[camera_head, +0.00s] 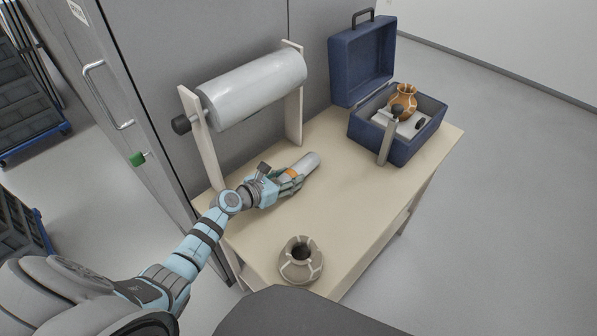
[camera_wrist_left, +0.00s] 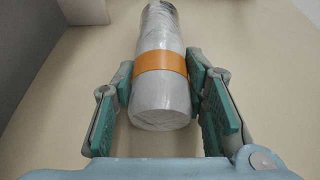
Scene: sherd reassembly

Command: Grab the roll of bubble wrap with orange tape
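The grey roll of bubble wrap (camera_head: 306,162) lies on its side on the tan table, with an orange tape band (camera_head: 292,172) around it. My left gripper (camera_head: 288,180) is at the roll's near end. In the left wrist view the roll (camera_wrist_left: 158,38) lies lengthwise between the green finger pads of the left gripper (camera_wrist_left: 160,82). The fingertips meet both sides of the roll at the orange tape (camera_wrist_left: 160,63), and the gripper looks shut on it. The roll seems to rest on the table. My right gripper is out of view.
A large wrap roll (camera_head: 255,88) hangs on a wooden stand behind. An open blue case (camera_head: 392,145) with an orange pot (camera_head: 403,100) stands at the table's far right. A grey-brown pot (camera_head: 300,263) stands at the front. The table's middle right (camera_head: 350,190) is clear.

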